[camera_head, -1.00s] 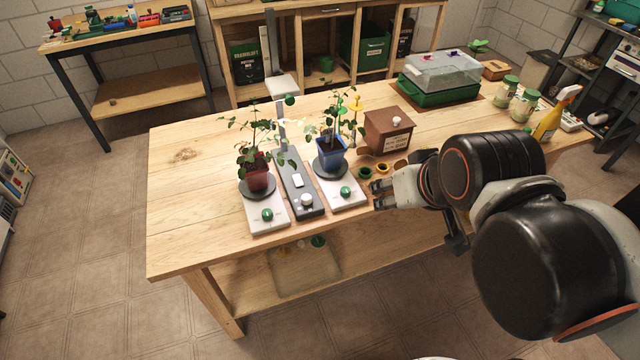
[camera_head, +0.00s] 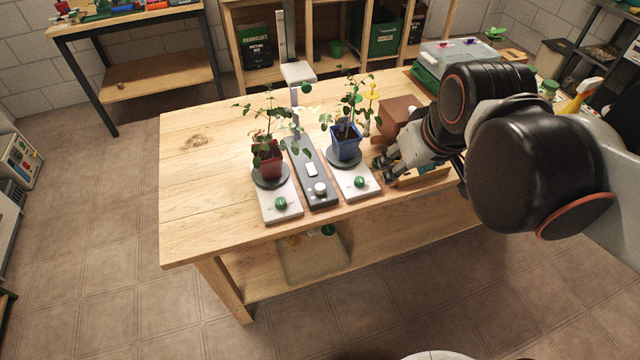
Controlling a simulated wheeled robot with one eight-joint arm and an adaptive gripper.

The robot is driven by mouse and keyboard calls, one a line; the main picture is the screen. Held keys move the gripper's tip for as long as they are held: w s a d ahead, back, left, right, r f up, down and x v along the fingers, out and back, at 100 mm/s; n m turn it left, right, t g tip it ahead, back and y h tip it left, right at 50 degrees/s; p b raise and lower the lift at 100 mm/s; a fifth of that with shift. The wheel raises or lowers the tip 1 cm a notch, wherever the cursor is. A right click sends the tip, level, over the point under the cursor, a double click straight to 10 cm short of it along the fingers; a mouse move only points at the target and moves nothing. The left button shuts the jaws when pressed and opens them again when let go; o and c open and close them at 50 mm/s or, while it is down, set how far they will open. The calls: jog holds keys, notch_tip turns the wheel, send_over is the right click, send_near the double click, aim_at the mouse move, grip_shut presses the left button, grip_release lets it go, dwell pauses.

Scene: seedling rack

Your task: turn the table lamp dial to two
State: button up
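The table lamp has a dark grey base (camera_head: 304,171), a thin upright post and a white head (camera_head: 298,72). It stands on the wooden workbench between two potted plants. Its dial (camera_head: 320,188) is a round white knob at the near end of the base, and a white rectangular switch (camera_head: 311,170) sits behind it. The dial's markings are too small to read. My gripper (camera_head: 382,171) is right of the lamp, beyond the blue-potted plant's stand, apart from the dial. Its fingers look spread, with nothing visible between them.
A red-potted plant (camera_head: 268,160) and a blue-potted plant (camera_head: 346,141) flank the lamp on white stands with green knobs (camera_head: 281,203) (camera_head: 361,181). A brown box (camera_head: 399,115) stands behind my gripper. The bench's left side (camera_head: 200,190) is clear.

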jog(key=w+a+f+n+g, duration=0.25)
jog(key=w+a+n, duration=0.2)
jog(key=w, duration=0.25)
jog(key=n+g+p, duration=0.2)
jog(key=n+g, duration=0.1)
jog(key=n, duration=0.2)
send_near(320, 186)
notch_tip(320, 186, down, 9)
jog(key=b, duration=0.4)
jog(key=shift+a, duration=0.1)
jog(key=c, duration=1.1)
